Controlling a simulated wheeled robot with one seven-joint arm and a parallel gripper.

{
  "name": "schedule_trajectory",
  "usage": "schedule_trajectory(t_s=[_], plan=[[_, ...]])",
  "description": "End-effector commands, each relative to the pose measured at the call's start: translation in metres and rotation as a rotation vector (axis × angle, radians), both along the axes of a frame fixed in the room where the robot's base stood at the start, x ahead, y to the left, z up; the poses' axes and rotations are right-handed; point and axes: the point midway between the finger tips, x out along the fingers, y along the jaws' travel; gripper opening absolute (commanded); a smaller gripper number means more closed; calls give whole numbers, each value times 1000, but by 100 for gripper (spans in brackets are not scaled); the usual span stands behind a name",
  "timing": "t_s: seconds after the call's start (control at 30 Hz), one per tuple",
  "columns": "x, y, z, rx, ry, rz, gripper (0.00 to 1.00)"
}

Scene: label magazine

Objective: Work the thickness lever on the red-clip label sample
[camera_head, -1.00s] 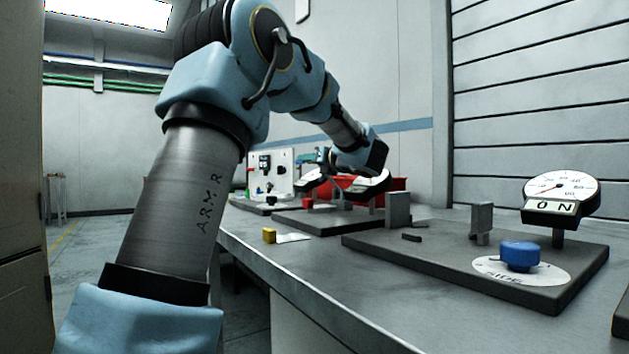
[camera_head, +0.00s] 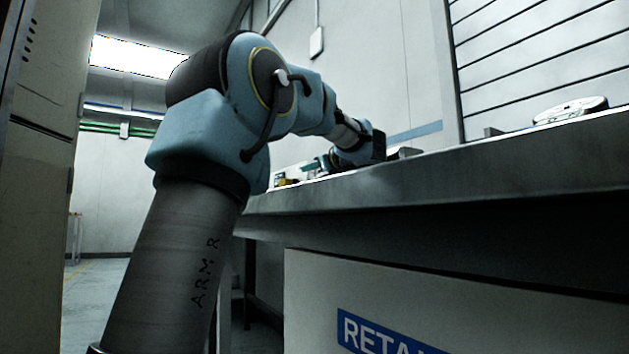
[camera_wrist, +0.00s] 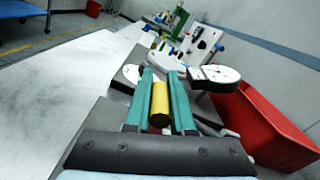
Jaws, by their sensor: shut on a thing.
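My gripper (camera_wrist: 160,100) has two green fingers, one on each side of a yellow cylinder (camera_wrist: 160,106), and is shut on it. The cylinder's round end faces the wrist camera. A white dial gauge (camera_wrist: 215,74) stands just right of the fingers, and another round white dial (camera_wrist: 129,76) is at their left. In the head view my gripper (camera_head: 316,166) is small, low over the far bench, and its grip is hard to see there. I cannot make out a red clip or its label sample in either view.
A red bin (camera_wrist: 262,128) stands close on the right in the wrist view. A white panel with knobs (camera_wrist: 203,42) is farther back. In the head view the bench edge (camera_head: 430,195) hides most of the benchtop. A dial (camera_head: 571,110) shows at the right.

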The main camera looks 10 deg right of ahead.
Motion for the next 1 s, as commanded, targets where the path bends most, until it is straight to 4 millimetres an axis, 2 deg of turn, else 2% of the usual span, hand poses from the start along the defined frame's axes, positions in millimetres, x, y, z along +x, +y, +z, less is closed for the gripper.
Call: schedule_trajectory(t_s=[0.03,0.2,0.9,0.93,1.0], plan=[[-1,0,-10,-22,-11,-1,0],[-1,1,-15,-77,-37,-1,0],[-1,2,-16,-123,-58,0,0],[-1,2,-16,-123,-58,0,25],[-1,2,-16,-123,-58,0,33]])
